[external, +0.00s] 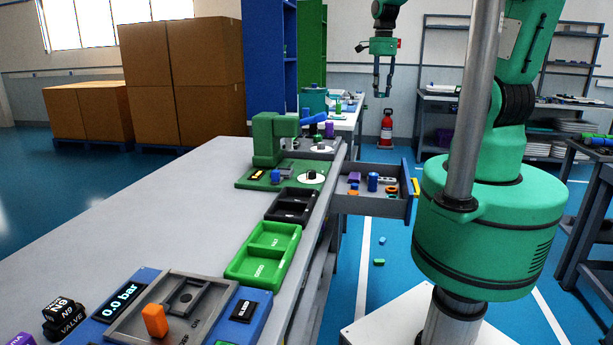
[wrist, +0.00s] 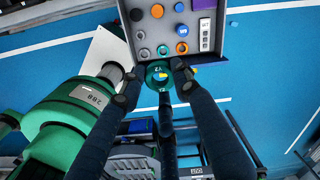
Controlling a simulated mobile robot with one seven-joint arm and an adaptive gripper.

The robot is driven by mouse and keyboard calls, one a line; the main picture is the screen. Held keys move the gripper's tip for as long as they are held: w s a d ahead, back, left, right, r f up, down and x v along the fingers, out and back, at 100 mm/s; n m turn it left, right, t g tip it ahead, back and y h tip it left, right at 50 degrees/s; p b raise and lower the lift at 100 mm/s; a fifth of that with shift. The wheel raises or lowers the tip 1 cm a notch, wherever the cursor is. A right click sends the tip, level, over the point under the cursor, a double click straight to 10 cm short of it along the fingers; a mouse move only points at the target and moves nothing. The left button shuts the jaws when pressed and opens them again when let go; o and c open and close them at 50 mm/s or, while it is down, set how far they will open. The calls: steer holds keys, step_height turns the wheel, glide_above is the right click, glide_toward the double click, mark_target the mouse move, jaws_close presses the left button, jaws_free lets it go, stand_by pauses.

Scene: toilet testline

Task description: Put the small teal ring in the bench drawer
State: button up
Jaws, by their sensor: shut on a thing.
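My gripper (external: 383,93) hangs in the air, seen beyond the open bench drawer (external: 362,207) in the external view. In the wrist view my gripper (wrist: 157,84) has its fingers closed around a small teal ring (wrist: 152,77). The ring is partly hidden by the fingertips and cannot be made out in the external view. In the wrist view the drawer (wrist: 139,27) is open, with the ring appearing at its outer edge. A yellow patch beside the ring may be the drawer's handle.
The bench (external: 150,215) carries a green tray (external: 265,252) and a green press (external: 268,140). Small blue and green pieces lie on the floor.

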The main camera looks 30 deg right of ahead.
step_height(320, 180, down, 32)
steer(key=shift+f, duration=0.15)
steer(key=shift+s+d, duration=0.1)
steer(key=shift+f+b, duration=0.7)
steer(key=shift+f, duration=2.4)
steer(key=shift+f+b, duration=0.45)
steer(key=shift+f, duration=1.45)
steer(key=shift+f, duration=0.1)
